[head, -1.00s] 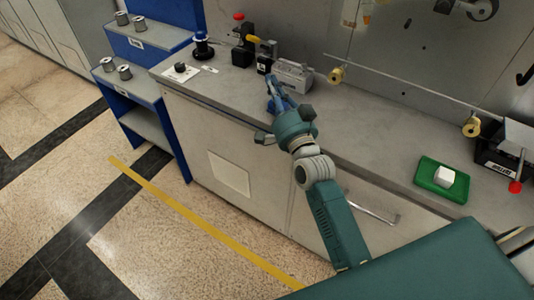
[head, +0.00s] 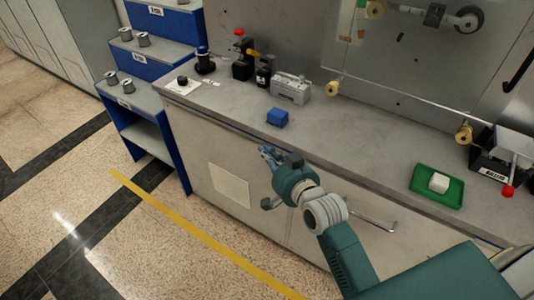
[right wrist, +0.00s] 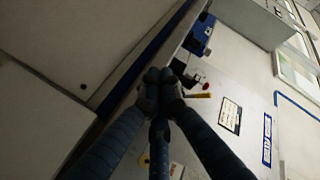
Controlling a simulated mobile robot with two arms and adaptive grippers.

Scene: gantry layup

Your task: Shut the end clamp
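Two devices with red knobs stand on the grey bench, and I cannot tell which is the end clamp. One, at the back left, is a black clamp (head: 243,66) with an upright red-knobbed lever and a yellow handle. The other is a black device (head: 494,160) at the right end, with its rod and red knob hanging over the front. My right gripper (head: 266,152) is in front of the bench edge, apart from both. In the right wrist view its fingertips (right wrist: 158,76) meet, with nothing visible between them. My left gripper is not in view.
A blue block (head: 277,117) lies on the bench near the front edge, behind my right gripper. A grey metal block (head: 290,90) stands behind it. A green tray (head: 422,186) holds a white block (head: 439,182). The bench between blue block and tray is clear.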

